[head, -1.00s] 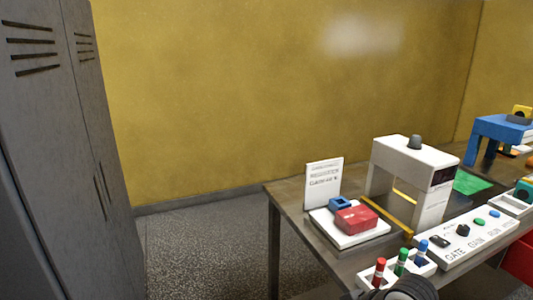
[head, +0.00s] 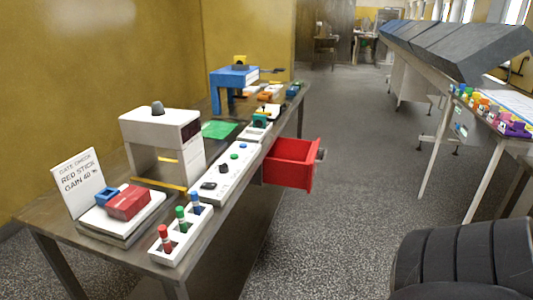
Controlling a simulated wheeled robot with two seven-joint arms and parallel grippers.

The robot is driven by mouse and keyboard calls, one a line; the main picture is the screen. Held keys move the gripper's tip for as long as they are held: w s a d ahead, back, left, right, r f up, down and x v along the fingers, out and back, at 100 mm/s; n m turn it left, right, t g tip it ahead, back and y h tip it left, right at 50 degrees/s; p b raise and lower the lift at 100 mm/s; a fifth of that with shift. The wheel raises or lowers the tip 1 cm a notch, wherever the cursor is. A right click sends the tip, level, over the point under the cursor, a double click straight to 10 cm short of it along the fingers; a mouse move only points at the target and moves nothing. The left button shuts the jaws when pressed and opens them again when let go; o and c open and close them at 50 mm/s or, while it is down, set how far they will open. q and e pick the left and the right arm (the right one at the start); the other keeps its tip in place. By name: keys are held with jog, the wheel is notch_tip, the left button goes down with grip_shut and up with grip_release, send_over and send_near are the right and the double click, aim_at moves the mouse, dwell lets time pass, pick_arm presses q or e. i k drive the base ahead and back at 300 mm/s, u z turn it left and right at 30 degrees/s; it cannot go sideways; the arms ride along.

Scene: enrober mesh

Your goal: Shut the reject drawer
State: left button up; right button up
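The red reject drawer (head: 290,163) stands open in the head view, sticking out to the right from under the long table (head: 50,222). A small grey knob or handle shows on its outer face. Its inside looks empty from here, though part of it is hidden by the near wall. Neither gripper is in view. A dark ribbed round part, perhaps mine, fills the lower right corner and is well apart from the drawer.
On the table stand a white arch machine (head: 160,130), a control panel (head: 232,172), a holder with red, green and blue sticks (head: 181,232) and a sign (head: 79,183). A conveyor-like bench (head: 455,62) stands at right. The floor between is clear.

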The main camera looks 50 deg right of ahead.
aim_at(291, 160)
jog(key=z, duration=0.85)
jog(key=k, duration=1.15)
jog(key=z, duration=1.05)
jog(key=i, duration=2.4)
jog(key=u, duration=0.5)
jog(key=i, duration=0.4)
jog(key=u, duration=0.3)
